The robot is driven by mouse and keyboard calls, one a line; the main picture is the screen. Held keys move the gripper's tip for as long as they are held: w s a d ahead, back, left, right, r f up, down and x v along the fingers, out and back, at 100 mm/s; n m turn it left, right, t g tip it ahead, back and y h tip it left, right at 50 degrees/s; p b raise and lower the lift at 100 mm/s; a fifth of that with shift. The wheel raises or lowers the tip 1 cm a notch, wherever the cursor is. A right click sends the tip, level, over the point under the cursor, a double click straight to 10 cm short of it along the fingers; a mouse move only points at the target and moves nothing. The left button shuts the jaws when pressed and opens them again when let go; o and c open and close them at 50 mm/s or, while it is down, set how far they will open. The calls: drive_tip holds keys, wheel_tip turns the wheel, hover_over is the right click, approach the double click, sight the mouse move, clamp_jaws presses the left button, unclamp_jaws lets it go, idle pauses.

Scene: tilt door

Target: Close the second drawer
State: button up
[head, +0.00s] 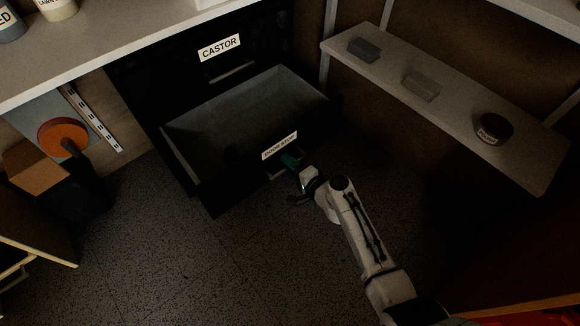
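The second drawer (220,152) is pulled out of the black cabinet and looks empty, with a white label on its front panel. Its front handle (277,175) is below the label. Above it, the top drawer labelled CASTOR (219,47) is shut. My gripper (293,178) is at the drawer's front, close to the right side of the handle. I cannot tell whether it touches the handle. The fingers are small and dark here, and their opening is unclear.
A light shelf (455,110) with two grey blocks and a dark round tin (492,129) is on the right. A counter (120,30) runs above the cabinet. An orange disc (62,137) and boxes stand at left. The speckled floor (235,265) in front is clear.

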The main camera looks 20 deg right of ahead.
clamp_jaws()
idle(0.3)
idle(0.3)
